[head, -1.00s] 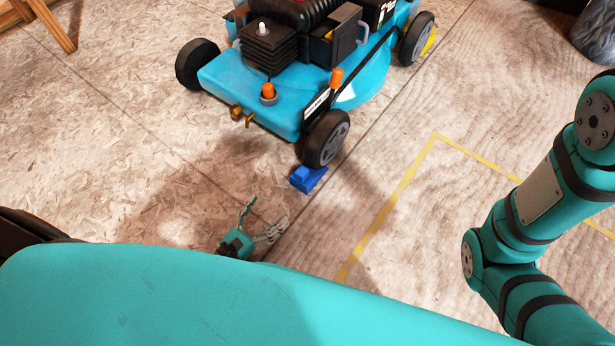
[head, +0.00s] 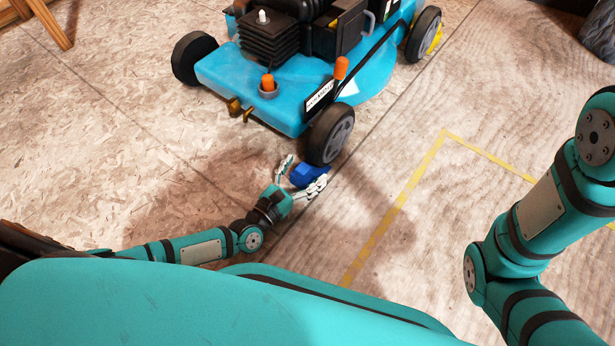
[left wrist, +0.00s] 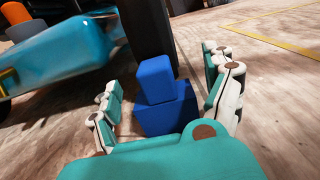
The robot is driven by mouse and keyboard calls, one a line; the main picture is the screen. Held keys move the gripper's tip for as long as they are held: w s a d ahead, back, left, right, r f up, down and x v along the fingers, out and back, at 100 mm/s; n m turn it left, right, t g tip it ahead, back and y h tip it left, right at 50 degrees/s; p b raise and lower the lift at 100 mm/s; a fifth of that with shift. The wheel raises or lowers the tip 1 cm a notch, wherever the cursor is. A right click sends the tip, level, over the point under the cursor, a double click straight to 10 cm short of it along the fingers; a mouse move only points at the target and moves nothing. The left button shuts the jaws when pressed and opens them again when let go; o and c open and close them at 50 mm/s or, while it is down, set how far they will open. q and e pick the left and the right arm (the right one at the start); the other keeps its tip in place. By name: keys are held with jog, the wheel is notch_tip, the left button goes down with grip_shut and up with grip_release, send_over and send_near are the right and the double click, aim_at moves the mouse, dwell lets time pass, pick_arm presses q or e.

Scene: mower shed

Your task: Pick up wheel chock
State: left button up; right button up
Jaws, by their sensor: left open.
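The blue wheel chock (head: 308,175) sits on the floor against the front wheel (head: 330,134) of the blue mower (head: 270,85). In the left wrist view the chock (left wrist: 163,95) shows as a stepped blue block in front of the black tyre (left wrist: 150,40). My left gripper (head: 302,176) is open, with one finger on each side of the chock. In the left wrist view its fingers (left wrist: 165,95) stand apart left and right of the chock, with gaps showing. My right gripper is out of view; only my right arm shows.
A yellow chock (head: 436,40) is partly visible by the mower's far wheel (head: 423,34). Yellow tape (head: 408,196) marks the floor on the right. A wooden leg (head: 52,22) stands at top left. The floor left of the mower is clear.

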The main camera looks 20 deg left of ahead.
pick_arm(q)
jog(key=shift+w, duration=0.1)
jog(key=shift+c, duration=0.2)
grip_shut()
dwell(0.4)
